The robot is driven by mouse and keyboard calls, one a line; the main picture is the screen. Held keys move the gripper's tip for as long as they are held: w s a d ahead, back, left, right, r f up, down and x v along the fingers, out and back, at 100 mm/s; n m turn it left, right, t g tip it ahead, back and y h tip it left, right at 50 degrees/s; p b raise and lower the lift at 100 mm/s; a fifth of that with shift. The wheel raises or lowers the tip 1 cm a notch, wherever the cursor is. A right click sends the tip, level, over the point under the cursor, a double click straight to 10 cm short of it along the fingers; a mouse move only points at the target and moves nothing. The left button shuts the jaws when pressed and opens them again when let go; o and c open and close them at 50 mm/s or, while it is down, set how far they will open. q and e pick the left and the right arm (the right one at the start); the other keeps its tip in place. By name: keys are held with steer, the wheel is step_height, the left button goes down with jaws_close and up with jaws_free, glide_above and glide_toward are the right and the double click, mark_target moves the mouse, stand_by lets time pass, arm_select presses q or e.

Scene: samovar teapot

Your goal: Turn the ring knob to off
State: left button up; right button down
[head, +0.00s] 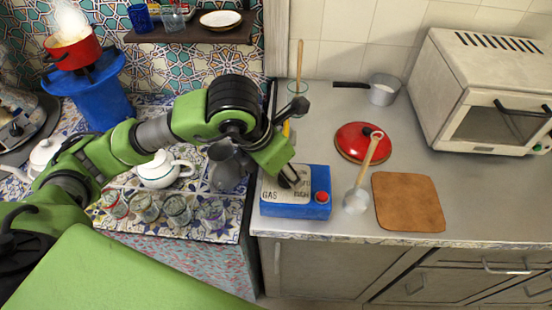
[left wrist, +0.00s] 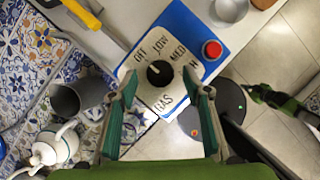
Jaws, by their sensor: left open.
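The ring knob (left wrist: 160,73) is black and round with a pale pointer mark. It sits on a white plate lettered OFF, LOW, MED and GAS, with a fourth label partly hidden. The mark leans to the upper left, roughly toward OFF; its exact setting is unclear. The plate is on a blue gas box (head: 296,211) at the counter's left front. My left gripper (left wrist: 163,88) is open, its fingers on either side of the knob; contact cannot be told. In the head view the left gripper (head: 291,180) hides the knob. My right gripper (left wrist: 258,93) shows dark and small in the wrist view.
A red button (head: 321,197) is on the box. A ladle (head: 357,199), brown board (head: 408,202) and red lid (head: 352,142) lie to its right. A grey pitcher (head: 226,170), white teapot (head: 157,174) and several glasses stand left. Yellow-handled tool (left wrist: 80,13) lies behind the box.

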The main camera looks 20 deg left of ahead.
arm_select(q)
steer(key=v, duration=1)
steer(key=shift+s+r, duration=0.2)
steer(key=shift+a+f, duration=0.1)
